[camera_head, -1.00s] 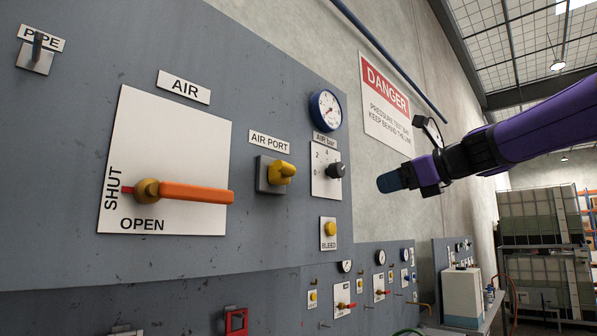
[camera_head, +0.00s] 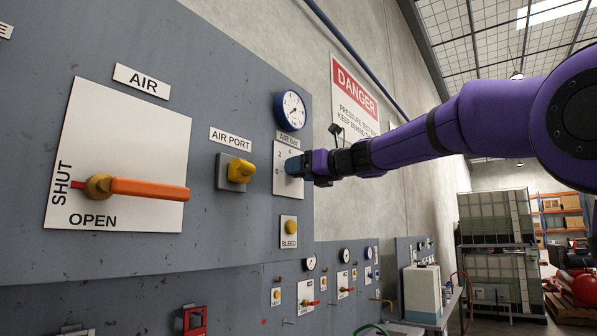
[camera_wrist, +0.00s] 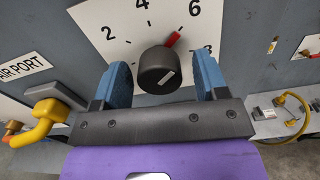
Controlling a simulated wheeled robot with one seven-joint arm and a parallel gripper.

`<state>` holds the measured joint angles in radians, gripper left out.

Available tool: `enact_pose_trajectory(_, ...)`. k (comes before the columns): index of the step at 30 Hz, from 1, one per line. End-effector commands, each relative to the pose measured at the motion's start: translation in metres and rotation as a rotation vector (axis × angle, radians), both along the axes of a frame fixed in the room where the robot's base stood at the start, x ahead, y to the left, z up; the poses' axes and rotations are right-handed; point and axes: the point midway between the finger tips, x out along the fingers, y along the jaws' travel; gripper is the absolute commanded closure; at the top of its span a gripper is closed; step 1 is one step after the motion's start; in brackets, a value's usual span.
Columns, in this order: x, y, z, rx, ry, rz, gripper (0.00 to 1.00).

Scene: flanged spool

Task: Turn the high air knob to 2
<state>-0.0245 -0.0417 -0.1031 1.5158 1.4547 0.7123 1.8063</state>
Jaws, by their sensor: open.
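The black air knob (camera_wrist: 157,70) sits on a white dial plate (camera_wrist: 100,14) with the numbers 2, 4 and 6 readable. Its red pointer (camera_wrist: 172,40) points toward the 6. My gripper (camera_wrist: 161,78) is open, with one blue finger on each side of the knob. A gap shows between the knob and each finger. In the head view my gripper (camera_head: 294,167) is at the plate (camera_head: 281,183) labelled AIR bar and hides the knob there.
The yellow air port fitting (camera_head: 241,171) is left of the plate. A blue-rimmed gauge (camera_head: 291,110) is above it and a yellow bleed button (camera_head: 291,227) below. An orange valve handle (camera_head: 148,188) is farther left.

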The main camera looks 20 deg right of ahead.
Motion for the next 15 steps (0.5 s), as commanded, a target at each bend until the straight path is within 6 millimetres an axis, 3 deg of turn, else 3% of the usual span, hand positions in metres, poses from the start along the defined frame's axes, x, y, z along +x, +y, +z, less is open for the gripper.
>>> enact_pose_trajectory(12,0.0075,0.0057,-0.0003,0.000,0.000,0.000,0.33)
enact_pose_trajectory(13,0.0074,0.0056,-0.0003,0.000,0.000,0.000,0.36)
enact_pose_trajectory(15,0.0074,0.0056,-0.0003,0.000,0.000,0.000,0.52)
